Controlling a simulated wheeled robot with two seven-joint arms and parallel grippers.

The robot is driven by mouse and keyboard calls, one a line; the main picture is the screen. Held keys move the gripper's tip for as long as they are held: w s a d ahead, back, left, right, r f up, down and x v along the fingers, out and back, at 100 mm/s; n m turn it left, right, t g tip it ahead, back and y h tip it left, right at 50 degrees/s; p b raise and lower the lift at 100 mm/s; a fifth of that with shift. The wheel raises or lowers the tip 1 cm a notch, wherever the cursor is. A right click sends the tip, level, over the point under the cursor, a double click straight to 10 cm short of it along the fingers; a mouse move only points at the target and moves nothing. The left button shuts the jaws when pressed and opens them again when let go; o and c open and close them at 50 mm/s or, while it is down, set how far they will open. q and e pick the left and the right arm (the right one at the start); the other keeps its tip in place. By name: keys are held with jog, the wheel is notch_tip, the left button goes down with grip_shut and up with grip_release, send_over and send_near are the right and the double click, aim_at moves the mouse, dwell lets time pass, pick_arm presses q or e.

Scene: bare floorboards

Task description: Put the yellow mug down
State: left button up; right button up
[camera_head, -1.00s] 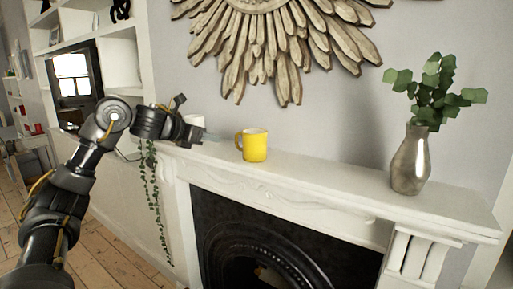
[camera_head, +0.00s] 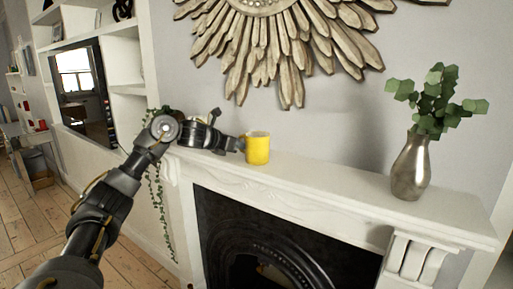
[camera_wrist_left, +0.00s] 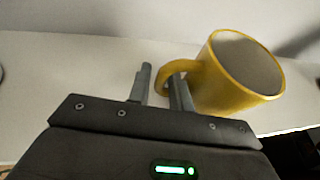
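The yellow mug (camera_head: 258,149) stands upright on the white mantelpiece (camera_head: 330,184), with its handle toward the left. My left gripper (camera_head: 238,143) is at the handle side of the mug. In the left wrist view, the mug (camera_wrist_left: 232,82) is just right of the fingers of my left gripper (camera_wrist_left: 161,84). The fingers are a short way apart, on either side of the handle's outer end, with the right finger overlapping the handle's opening. I cannot tell whether they touch the handle. My right gripper is not in view.
A metal vase (camera_head: 409,166) with green leaves stands at the right end of the mantelpiece. A sunburst wall decoration (camera_head: 290,45) hangs above. White shelves (camera_head: 125,70) and a trailing plant are at the left. The mantel between mug and vase is clear.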

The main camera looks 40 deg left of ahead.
pick_arm(q)
grip_shut()
jog(key=shift+r, duration=0.1)
dwell(0.4)
jog(key=shift+w+r, duration=0.1)
jog(key=shift+r, duration=0.5)
jog(key=s+r, duration=1.1)
jog(key=s, duration=0.3)
jog(key=shift+a+r+b, duration=0.15)
jog(key=shift+r+b, duration=0.25)
jog(key=shift+b, duration=0.05)
